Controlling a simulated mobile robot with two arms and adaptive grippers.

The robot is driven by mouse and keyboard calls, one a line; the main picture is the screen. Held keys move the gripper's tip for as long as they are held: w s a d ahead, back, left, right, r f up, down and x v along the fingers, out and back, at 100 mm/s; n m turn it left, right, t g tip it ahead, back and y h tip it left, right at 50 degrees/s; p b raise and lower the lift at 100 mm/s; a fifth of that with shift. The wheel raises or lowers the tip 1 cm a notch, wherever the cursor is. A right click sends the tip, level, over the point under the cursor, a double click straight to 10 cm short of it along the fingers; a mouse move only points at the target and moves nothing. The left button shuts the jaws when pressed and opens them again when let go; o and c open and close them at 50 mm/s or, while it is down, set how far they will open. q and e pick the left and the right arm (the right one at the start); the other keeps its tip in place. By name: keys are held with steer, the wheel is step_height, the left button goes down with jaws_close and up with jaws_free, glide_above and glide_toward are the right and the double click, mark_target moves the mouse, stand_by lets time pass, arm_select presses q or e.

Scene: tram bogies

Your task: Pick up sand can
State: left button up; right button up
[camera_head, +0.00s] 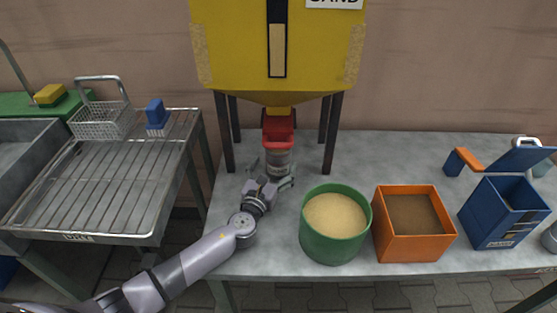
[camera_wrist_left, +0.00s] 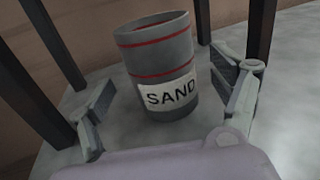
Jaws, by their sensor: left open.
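The sand can (camera_head: 277,163) is a grey cylinder with red bands and a white SAND label. It stands upright on the grey table under the red spout (camera_head: 278,130) of the yellow hopper (camera_head: 275,45). In the left wrist view the can (camera_wrist_left: 160,65) is between and beyond the fingers, with its label facing me. My left gripper (camera_head: 268,178) is open in front of the can, its fingers spread to either side. In the wrist view the open gripper (camera_wrist_left: 170,115) shows no finger clearly touching the can. My right gripper is not in view.
Dark hopper legs (camera_head: 332,130) stand around the can. A green bucket of sand (camera_head: 335,245), an orange box (camera_head: 412,248) and a blue bin (camera_head: 490,225) stand to the right. A metal rack (camera_head: 100,190) with a wire basket (camera_head: 102,120) and blue brush (camera_head: 156,113) is at left.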

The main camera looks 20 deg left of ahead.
arm_select(q)
steer(key=w, duration=0.4)
steer(key=shift+d+b, duration=0.1)
steer(key=shift+b, duration=0.3)
steer(key=shift+w, duration=0.25)
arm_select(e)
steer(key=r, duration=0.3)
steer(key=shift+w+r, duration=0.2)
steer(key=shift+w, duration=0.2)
arm_select(q)
steer(key=c, duration=1.3)
